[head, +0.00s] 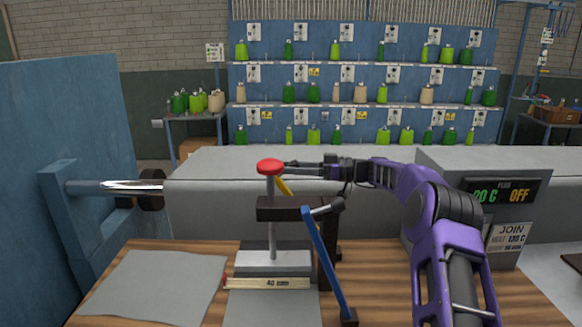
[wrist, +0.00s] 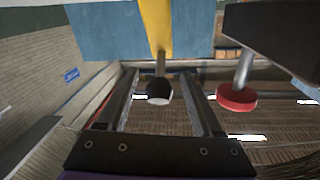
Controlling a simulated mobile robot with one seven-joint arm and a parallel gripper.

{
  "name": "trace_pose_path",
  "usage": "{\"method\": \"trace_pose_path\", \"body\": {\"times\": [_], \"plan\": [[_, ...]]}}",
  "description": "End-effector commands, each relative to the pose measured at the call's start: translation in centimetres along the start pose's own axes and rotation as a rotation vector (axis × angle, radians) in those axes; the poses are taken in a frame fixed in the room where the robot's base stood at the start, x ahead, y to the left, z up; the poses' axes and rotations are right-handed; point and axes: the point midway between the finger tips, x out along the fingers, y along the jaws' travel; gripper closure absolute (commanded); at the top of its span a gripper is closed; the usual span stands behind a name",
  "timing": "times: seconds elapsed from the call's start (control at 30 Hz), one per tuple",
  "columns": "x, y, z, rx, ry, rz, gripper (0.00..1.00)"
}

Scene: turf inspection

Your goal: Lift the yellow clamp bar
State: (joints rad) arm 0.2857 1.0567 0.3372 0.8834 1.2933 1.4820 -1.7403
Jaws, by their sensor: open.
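The yellow clamp bar (head: 284,187) shows as a short slanted piece behind the red knob in the head view; the press hides the rest. In the wrist view the yellow bar (wrist: 156,26) is at the top, with a metal rod and a dark round end below it. That round end appears between the fingers of my gripper (wrist: 159,74), with space on both sides. My gripper (head: 295,167) is open and holds nothing. In the head view its tips are just right of the red knob (head: 270,167), above the bar. The red knob (wrist: 237,97) is right of the fingers in the wrist view.
A dark press arm (head: 286,208) stands over a grey block, with a blue lever (head: 325,258) in front. A grey sheet (head: 155,286) lies left on the wooden bench. A blue fixture with a metal shaft (head: 120,187) stands left. A grey control box (head: 478,165) is right.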

Motion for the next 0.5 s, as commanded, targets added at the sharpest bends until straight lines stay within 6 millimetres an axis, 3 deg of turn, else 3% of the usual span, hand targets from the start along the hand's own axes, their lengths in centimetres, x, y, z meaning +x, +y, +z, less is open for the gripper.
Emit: {"method": "trace_pose_path", "body": {"times": [0.33, 0.5], "plan": [[0.54, 0.02, 0.04, 0.001, -0.001, 0.001, 0.33], [0.53, 0.02, 0.05, 0.001, -0.001, 0.001, 0.64]]}}
